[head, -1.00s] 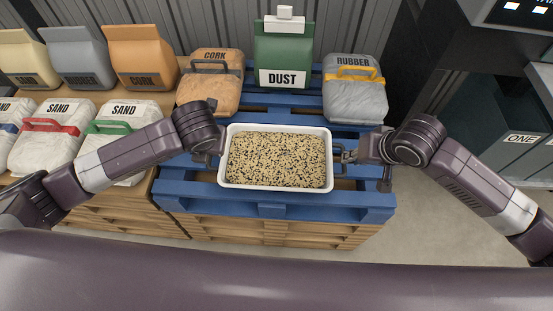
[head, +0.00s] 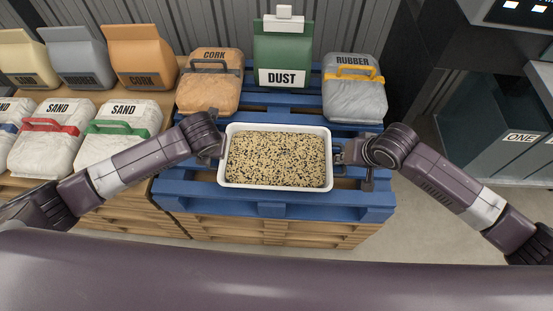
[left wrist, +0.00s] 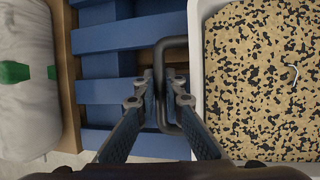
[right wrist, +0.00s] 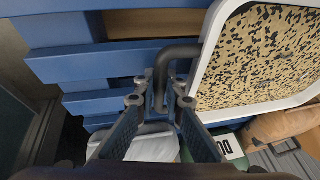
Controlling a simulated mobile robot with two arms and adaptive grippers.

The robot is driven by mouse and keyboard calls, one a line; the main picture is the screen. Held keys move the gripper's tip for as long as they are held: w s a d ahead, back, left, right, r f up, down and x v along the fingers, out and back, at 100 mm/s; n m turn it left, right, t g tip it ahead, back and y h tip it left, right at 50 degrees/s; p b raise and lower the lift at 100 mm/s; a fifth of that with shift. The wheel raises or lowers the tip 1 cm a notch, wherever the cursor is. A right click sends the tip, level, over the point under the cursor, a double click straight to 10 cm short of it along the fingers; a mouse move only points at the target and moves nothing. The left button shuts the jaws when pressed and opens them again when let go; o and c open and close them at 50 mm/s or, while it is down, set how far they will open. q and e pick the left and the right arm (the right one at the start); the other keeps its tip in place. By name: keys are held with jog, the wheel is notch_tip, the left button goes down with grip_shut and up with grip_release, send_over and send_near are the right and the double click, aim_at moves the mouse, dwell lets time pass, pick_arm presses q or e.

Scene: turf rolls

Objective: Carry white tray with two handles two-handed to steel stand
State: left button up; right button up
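The white tray (head: 276,187) is full of speckled tan and black grains and sits level on the blue pallet, with a dark handle at each end. My left gripper (head: 221,146) is at the left handle; in the left wrist view its fingers (left wrist: 160,82) are close together on either side of the handle bar (left wrist: 172,42) and look shut on it. My right gripper (head: 341,154) is at the right handle; in the right wrist view its fingers (right wrist: 163,82) close around that handle bar (right wrist: 180,52). The finger contact itself is partly hidden. I cannot make out a steel stand.
The blue pallet (head: 300,206) lies on wooden pallets. Behind the tray stand a cork bag (head: 208,95), a green dust bag (head: 284,48) and a rubber bag (head: 355,100). Several sand bags (head: 120,125) are on the left. A dark bin marked ONE (head: 520,138) is at right.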

pick_arm(q)
jog(key=shift+w+r, duration=0.1)
jog(key=shift+r, duration=0.15)
grip_shut()
pick_arm(e)
jog(key=shift+w+r, duration=0.1)
jog(key=shift+r, duration=0.1)
grip_shut()
